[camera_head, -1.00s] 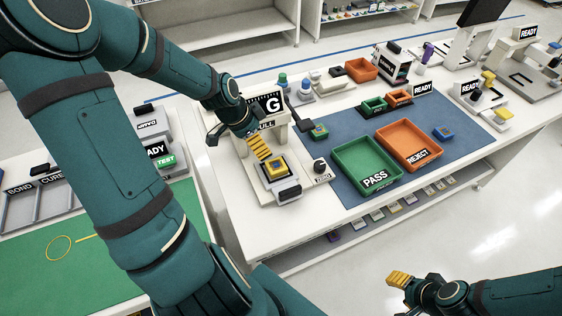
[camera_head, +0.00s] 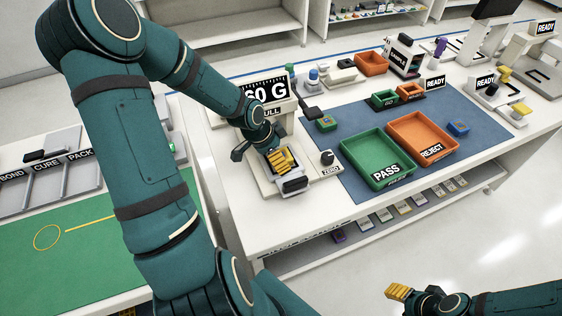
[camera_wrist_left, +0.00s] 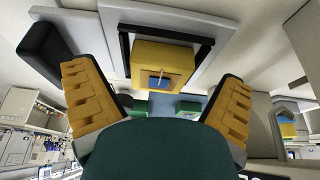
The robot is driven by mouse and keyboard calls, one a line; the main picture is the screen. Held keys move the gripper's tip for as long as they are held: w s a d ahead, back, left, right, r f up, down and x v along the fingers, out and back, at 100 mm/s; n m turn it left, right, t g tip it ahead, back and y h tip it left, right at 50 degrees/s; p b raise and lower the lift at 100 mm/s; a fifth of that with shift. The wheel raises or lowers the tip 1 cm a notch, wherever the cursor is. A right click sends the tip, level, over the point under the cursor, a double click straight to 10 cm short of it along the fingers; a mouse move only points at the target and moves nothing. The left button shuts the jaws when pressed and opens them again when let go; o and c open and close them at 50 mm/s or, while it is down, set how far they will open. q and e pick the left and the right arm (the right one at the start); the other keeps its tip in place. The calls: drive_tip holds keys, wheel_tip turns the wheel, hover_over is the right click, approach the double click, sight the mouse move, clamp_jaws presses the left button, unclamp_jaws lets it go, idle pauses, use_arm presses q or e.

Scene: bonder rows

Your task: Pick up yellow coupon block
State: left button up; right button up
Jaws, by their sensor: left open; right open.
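The yellow coupon block (camera_wrist_left: 160,66), with a small blue-grey patch on its face, sits on the tester's stage in the left wrist view. My left gripper (camera_head: 281,160) is open over that stage in the head view. Its ridged yellow fingers largely hide the block there. In the left wrist view the two fingers (camera_wrist_left: 160,98) stand apart on either side, with the block between and beyond their tips, and I see no contact. My right gripper (camera_head: 400,292) is open and empty at the lower right, away from the table.
The tester's display (camera_head: 266,90) stands just behind my left gripper. A blue mat (camera_head: 345,150) holds a green PASS tray (camera_head: 376,186) and an orange REJECT tray (camera_head: 440,153). A small green coupon (camera_head: 326,122) and a blue coupon (camera_head: 459,129) lie on the mat.

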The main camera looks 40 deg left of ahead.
use_arm(q)
drive_tip(key=shift+w+d+f, duration=0.15)
drive_tip(key=shift+w+f, duration=0.05)
drive_tip(key=shift+f, duration=0.3)
drive_tip(key=c, duration=1.3)
drive_tip(key=shift+c, duration=0.3)
drive_tip(key=shift+r, duration=0.2)
